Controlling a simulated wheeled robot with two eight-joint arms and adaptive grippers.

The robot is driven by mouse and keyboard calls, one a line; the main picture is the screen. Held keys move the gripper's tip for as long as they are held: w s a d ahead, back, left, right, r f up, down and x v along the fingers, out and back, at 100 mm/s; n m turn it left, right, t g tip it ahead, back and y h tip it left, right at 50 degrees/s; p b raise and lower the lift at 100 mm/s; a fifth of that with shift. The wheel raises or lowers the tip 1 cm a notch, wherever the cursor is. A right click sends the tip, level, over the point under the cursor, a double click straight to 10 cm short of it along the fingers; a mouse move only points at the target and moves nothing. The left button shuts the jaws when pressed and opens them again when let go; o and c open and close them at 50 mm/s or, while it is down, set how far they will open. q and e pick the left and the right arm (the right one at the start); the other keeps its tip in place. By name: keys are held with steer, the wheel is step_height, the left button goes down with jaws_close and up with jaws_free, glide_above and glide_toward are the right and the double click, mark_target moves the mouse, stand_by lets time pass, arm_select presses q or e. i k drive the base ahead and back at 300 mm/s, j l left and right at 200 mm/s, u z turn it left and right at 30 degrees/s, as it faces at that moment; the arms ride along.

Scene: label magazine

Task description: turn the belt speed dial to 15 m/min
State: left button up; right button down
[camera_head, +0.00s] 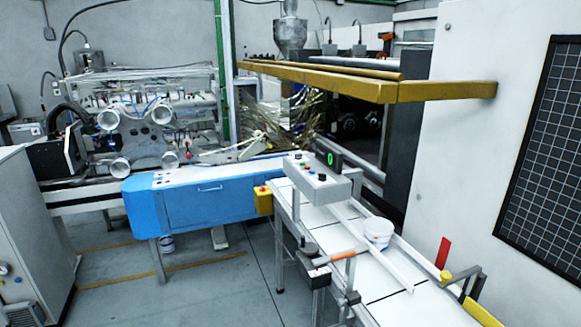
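A grey control box (318,178) stands over the conveyor near the middle of the view. Its sloped top carries several small buttons and knobs in red, green and black. They are too small to tell which one is the speed dial, and no scale marks can be read. A small black display (329,158) at the back of the box shows a green figure that looks like 0. Neither of my grippers is in view.
The white conveyor belt (384,288) runs to the front right, with a white tub (378,232) on it. A yellow box with a red button (263,199) hangs at its left side. An orange bar (343,255) crosses the near edge. A blue cabinet (205,197) stands left.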

mark_target(322, 177)
steer(key=i+j+u, duration=0.3)
steer(key=i, duration=0.2)
steer(key=i+j+u, duration=0.3)
steer(key=i, duration=0.25)
steer(key=l, duration=0.1)
